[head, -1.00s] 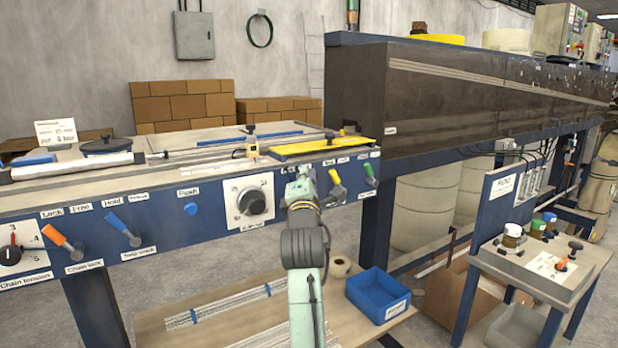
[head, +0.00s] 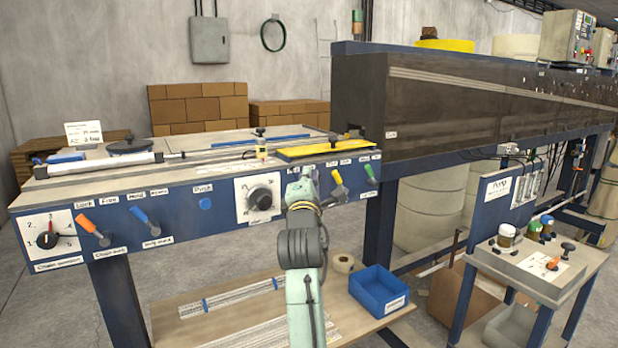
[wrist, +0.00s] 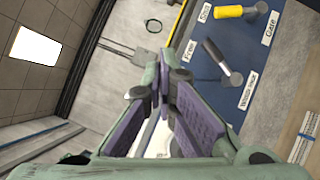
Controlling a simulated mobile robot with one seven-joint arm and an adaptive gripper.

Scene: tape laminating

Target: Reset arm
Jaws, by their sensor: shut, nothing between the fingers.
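My gripper (head: 303,182) stands upright in front of the blue control panel (head: 120,222) in the head view. The arm's base is out of view.
Orange (head: 87,225) and blue (head: 139,216) levers sit on the panel's left part. Below are a low shelf (head: 165,325), a blue bin (head: 380,291) and a tape roll (head: 343,263). A small control stand (head: 520,265) is at right. Grey floor shows at far left.

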